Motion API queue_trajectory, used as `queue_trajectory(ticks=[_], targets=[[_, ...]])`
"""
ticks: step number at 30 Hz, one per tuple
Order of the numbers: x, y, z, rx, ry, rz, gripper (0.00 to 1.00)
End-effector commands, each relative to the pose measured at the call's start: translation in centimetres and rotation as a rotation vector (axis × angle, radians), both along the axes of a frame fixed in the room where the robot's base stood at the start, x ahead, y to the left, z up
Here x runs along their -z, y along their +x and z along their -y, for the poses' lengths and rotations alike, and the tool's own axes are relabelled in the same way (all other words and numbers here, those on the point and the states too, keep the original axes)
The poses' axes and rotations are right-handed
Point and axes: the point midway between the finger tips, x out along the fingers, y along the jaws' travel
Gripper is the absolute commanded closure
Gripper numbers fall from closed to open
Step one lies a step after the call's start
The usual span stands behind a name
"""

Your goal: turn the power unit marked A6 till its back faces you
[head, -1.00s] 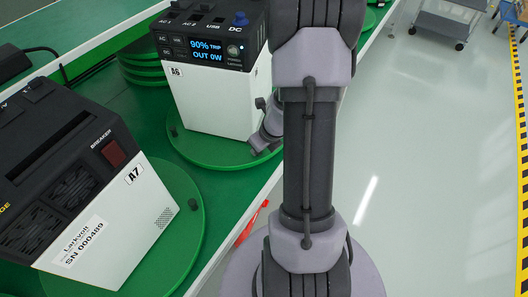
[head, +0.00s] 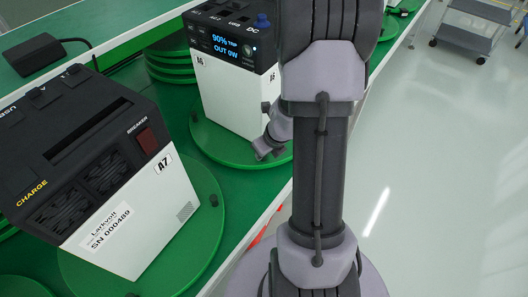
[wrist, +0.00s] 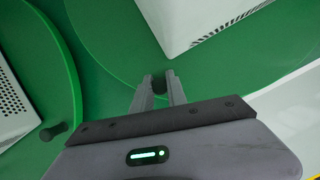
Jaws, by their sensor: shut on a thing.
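The power unit A6 (head: 232,92) is a white box with a black top. It stands upright on a green turntable (head: 215,142), its lit display and a second A6-marked side partly toward me. Its lower edge with vent slots shows in the wrist view (wrist: 185,22). My gripper (head: 264,146) is low at the near right rim of this turntable. In the wrist view my gripper (wrist: 159,88) has its fingers closed around the dark upright peg (wrist: 159,81) on the rim. My arm hides part of the unit's right side. Its back is not in view.
Unit A7 (head: 140,225) stands on its own turntable (head: 205,235) at the near left, close by; that turntable's peg (wrist: 52,131) shows in the wrist view. Stacked green discs (head: 168,65) lie behind. Open floor is right, with a grey cart (head: 470,30) far off.

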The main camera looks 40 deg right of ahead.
Motion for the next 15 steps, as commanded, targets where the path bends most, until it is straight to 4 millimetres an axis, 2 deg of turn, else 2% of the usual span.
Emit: queue_trajectory(ticks=[3,4,6,15], targets=[[-0.08,0.07,0.08,-0.001,-0.002,0.002,1.0],[-0.09,0.07,0.08,-0.001,-0.002,0.002,0.76],[-0.08,0.06,0.07,-0.001,-0.002,0.002,0.62],[-0.07,0.01,0.04,0.0,-0.001,0.001,0.6]])
